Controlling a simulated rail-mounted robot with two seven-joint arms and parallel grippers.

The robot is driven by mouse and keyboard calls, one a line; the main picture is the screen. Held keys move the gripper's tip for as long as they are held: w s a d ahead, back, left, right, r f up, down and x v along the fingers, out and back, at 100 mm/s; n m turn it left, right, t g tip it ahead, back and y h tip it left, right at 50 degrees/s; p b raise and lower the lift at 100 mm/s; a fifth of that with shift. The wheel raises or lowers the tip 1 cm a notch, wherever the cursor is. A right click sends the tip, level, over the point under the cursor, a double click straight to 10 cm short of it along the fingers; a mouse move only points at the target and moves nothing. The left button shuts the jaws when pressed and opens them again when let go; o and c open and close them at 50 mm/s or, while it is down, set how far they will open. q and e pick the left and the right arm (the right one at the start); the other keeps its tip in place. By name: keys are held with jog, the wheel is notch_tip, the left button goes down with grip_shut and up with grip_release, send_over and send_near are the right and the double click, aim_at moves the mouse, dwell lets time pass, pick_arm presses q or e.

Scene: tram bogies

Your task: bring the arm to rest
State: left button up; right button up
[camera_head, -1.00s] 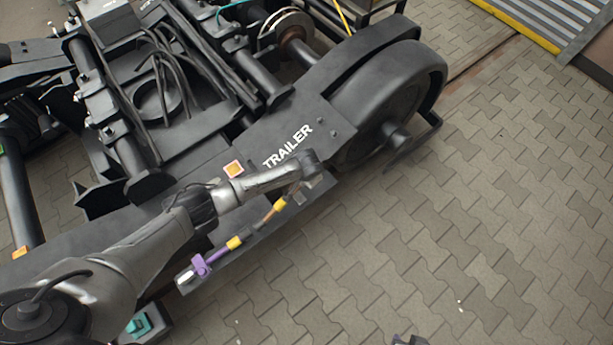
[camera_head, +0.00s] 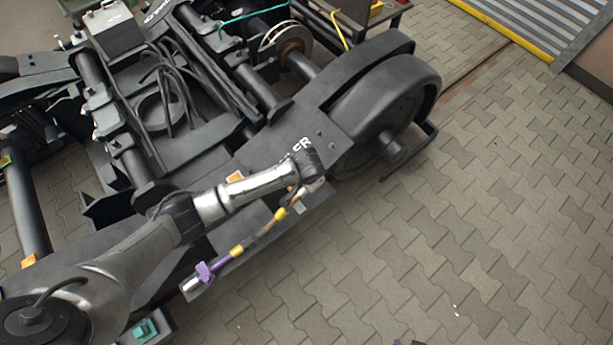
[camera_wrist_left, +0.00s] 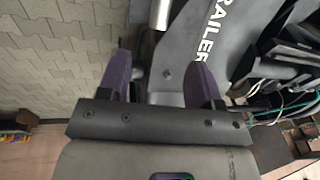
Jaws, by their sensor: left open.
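In the head view I cannot make out the left fingers. In the left wrist view the left gripper (camera_wrist_left: 162,65) is open, with two purple fingers apart and nothing held between them. The dark frame with its lettering (camera_wrist_left: 208,40) lies beyond the fingers. I cannot tell the exact gap between them. My right gripper is not seen.
A rod-like part with yellow bands and a purple piece (camera_head: 205,271) lies along the bogie's near side. A large wheel (camera_head: 385,105) stands at its right end. Paved floor (camera_head: 480,220) to the right is clear. A yellow-edged ramp (camera_head: 560,25) is at the top right.

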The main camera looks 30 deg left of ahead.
pick_arm(q)
jog(key=shift+r, duration=0.3)
dwell(0.5)
